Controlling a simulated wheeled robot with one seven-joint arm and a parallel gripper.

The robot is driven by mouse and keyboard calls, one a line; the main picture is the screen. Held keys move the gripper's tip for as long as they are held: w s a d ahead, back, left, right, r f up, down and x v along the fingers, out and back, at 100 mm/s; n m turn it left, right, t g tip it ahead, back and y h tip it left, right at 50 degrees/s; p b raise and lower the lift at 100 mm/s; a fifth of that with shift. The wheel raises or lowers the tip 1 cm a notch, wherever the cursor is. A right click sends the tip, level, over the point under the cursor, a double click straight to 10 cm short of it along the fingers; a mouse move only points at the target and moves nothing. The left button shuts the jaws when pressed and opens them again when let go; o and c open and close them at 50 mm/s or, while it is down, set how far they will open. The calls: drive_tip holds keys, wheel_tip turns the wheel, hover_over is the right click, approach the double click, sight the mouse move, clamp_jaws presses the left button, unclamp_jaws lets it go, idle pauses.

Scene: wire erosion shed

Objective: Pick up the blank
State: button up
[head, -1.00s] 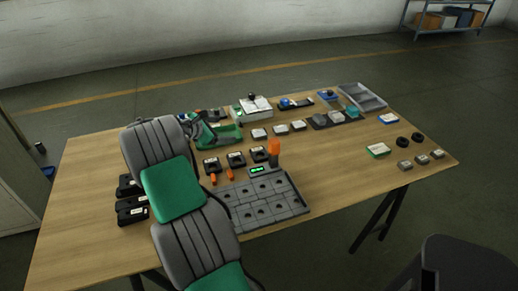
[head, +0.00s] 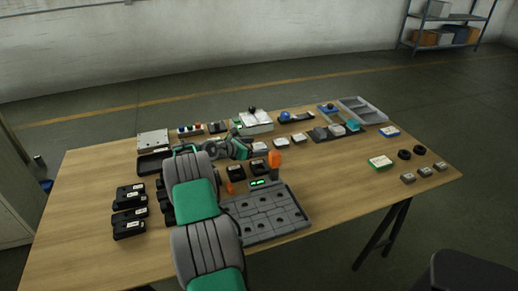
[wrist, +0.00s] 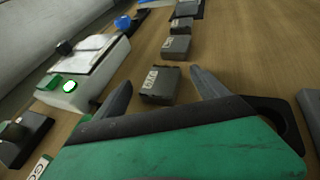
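Small grey blocks with pale labelled tops, which look like blanks, stand in a row. In the wrist view the nearest block (wrist: 160,86) lies ahead, between the lines of my two fingers, with others (wrist: 176,47) behind it. In the head view, blocks of this row (head: 281,142) show right of my gripper (head: 246,148). My gripper (wrist: 160,78) is open, its dark fingers spread and nothing held between them. The fingers appear short of the nearest block, with no clear contact. I cannot tell which block the task means.
A white device (wrist: 85,72) with a lit green button stands left of my fingers. In the head view a grey hole plate (head: 268,215), an orange-topped tool (head: 275,160) and black holders (head: 236,172) lie nearer. A grey tray (head: 362,110) is at the back right.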

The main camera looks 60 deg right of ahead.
clamp_jaws()
idle(0.8)
